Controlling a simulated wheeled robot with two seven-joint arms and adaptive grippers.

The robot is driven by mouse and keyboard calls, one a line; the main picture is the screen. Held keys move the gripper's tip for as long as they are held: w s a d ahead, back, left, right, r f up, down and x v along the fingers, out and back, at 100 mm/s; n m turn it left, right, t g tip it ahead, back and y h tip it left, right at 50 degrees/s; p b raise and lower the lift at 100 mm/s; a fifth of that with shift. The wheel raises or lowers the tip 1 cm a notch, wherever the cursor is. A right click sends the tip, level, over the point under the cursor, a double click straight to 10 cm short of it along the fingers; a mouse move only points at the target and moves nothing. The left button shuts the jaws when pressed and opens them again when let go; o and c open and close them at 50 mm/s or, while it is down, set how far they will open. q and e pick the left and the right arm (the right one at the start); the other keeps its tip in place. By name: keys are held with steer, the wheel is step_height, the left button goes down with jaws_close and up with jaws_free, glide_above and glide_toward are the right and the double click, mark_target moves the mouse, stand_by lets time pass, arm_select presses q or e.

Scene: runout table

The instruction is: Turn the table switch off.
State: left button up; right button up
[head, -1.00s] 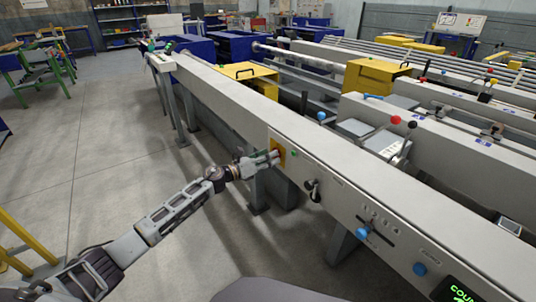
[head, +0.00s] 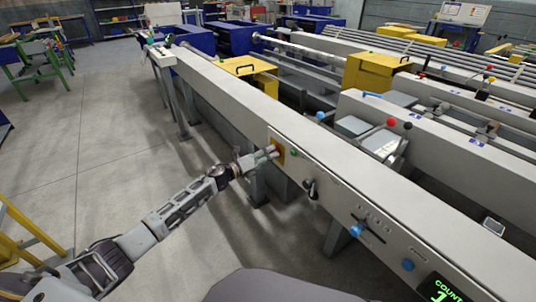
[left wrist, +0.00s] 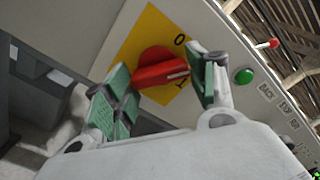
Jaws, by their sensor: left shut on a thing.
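The table switch is a red rotary knob (left wrist: 158,70) on a yellow plate (left wrist: 150,30) with an O mark above and an I mark below on its right side. The knob's pale pointer line faces right, between the marks and closer to the I. My left gripper (left wrist: 160,92) has its green-padded fingers on either side of the knob and is shut on it. In the head view the left gripper (head: 270,154) is at the yellow plate (head: 278,144) on the table's side, covering most of the knob. My right gripper is not in view.
A green button (left wrist: 243,76) sits just right of the plate. Farther right along the runout table's beam (head: 330,165) are a black lever (head: 310,187), blue knobs (head: 356,230) and a counter display (head: 440,289). The floor (head: 110,150) left of the beam is open.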

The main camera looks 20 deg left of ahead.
arm_select(q)
steer(key=shift+a+n+p, duration=0.1)
steer(key=shift+n+p, duration=2.75)
steer(key=shift+n, duration=0.85)
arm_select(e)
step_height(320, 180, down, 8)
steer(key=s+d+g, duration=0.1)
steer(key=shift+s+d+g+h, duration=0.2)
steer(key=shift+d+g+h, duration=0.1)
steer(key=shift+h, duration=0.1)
arm_select(q)
steer(key=o, duration=1)
steer(key=shift+v, duration=6)
